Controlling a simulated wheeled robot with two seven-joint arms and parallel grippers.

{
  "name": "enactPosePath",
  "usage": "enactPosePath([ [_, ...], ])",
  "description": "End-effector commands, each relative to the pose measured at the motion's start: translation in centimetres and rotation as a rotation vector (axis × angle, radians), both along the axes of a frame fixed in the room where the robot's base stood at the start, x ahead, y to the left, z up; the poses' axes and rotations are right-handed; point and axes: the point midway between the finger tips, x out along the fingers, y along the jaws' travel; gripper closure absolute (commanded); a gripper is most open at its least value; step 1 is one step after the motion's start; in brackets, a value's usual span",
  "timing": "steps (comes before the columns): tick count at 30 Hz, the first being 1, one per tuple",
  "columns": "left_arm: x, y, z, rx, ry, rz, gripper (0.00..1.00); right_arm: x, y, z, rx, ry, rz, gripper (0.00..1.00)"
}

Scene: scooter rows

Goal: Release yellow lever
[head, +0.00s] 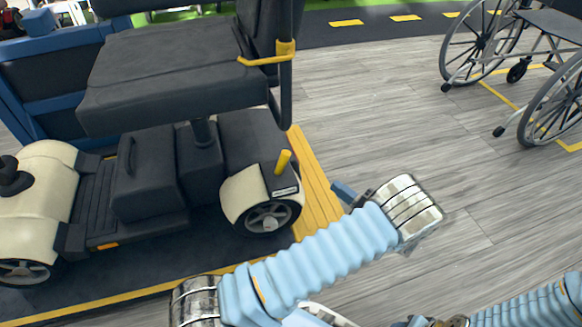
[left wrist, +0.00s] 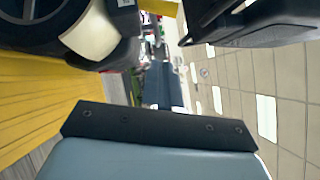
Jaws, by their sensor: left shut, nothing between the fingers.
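The yellow lever (head: 283,162) is a short stub that sticks up at a tilt above the rear wheel of the mobility scooter (head: 253,192). In the left wrist view a yellow piece (left wrist: 160,7), which looks like the lever, is cut off by the top edge. My left gripper (head: 343,190) is right of the lever and rear wheel, apart from them. It is shut and empty; its blue fingers (left wrist: 163,85) also show in the left wrist view. My right gripper is not in view; only part of the right arm shows at the bottom right.
The scooter's black seat (head: 180,75) overhangs the rear body, with a yellow-marked armrest bracket (head: 268,58) beside it. A yellow ribbed strip (head: 315,180) edges the scooter's dark platform. A wheelchair (head: 545,65) stands at the upper right. The grey floor between is clear.

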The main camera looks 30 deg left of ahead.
Motion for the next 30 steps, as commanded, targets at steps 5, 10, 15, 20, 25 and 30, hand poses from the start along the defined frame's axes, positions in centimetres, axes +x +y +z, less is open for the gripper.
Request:
enactPosePath([
  [5,0.1,-0.1,0.3,0.010,-0.009,-0.003,1.00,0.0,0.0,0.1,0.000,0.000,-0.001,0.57],
  [10,0.1,0.0,0.3,0.008,-0.006,-0.002,1.00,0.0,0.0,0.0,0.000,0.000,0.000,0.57],
  [15,0.2,1.5,0.5,0.008,-0.006,0.002,1.00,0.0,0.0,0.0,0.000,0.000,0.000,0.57],
  [20,0.6,4.6,1.0,0.006,-0.003,0.005,1.00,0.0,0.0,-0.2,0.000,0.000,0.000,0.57],
  [25,1.1,8.2,1.7,0.006,-0.005,0.004,1.00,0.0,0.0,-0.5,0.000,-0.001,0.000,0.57],
  [30,0.6,10.8,2.6,0.006,-0.002,0.003,1.00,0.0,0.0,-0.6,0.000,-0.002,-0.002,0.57],
])
